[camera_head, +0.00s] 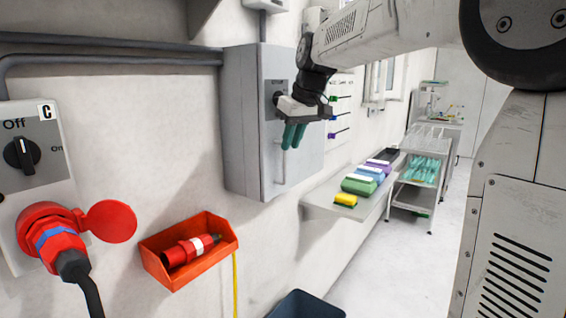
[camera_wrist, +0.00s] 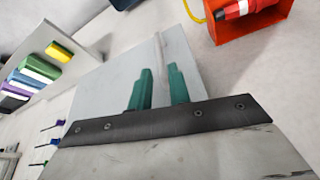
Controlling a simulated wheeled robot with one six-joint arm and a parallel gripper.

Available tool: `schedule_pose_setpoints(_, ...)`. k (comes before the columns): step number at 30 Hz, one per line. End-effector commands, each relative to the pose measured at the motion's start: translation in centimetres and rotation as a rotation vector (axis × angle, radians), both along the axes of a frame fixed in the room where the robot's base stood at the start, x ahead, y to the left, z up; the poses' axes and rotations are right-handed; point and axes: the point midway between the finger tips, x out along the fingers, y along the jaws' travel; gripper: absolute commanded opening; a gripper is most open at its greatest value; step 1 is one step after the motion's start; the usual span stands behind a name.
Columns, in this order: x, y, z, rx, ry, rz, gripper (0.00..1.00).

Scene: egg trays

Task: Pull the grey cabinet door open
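The grey cabinet (camera_head: 239,125) hangs on the wall in the middle of the head view. Its door (camera_head: 271,150) looks shut. A thin upright handle (camera_head: 282,168) is on the door, just below my gripper's fingertips in that view. My gripper (camera_head: 292,136) is in front of the door, its green fingers pointing down in the picture. In the wrist view my gripper (camera_wrist: 160,86) shows a gap between its fingers, with the grey door (camera_wrist: 105,85) behind. The handle (camera_wrist: 161,48) runs beyond the fingertips, roughly in line with the gap. I cannot tell whether the fingers touch it.
A red box (camera_head: 190,250) with a red plug is on the wall at lower left, near an Off/On switch panel (camera_head: 36,150). A shelf (camera_head: 325,205) with coloured boxes is right of the cabinet. A dark bin (camera_head: 305,304) stands below. Open floor (camera_head: 390,270) lies at right.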

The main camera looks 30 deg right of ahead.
Motion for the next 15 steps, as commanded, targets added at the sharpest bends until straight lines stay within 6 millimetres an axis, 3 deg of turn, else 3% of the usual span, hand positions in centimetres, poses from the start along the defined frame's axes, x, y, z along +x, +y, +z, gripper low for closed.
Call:
schedule_pose_setpoints(1,0.2,0.1,0.8,-0.007,-0.022,0.025,0.19)
schedule_pose_setpoints(5,0.3,0.2,0.3,-0.019,-0.025,0.058,0.19)
schedule_pose_setpoints(15,2.1,0.7,-4.3,-0.020,-0.023,0.060,0.19)
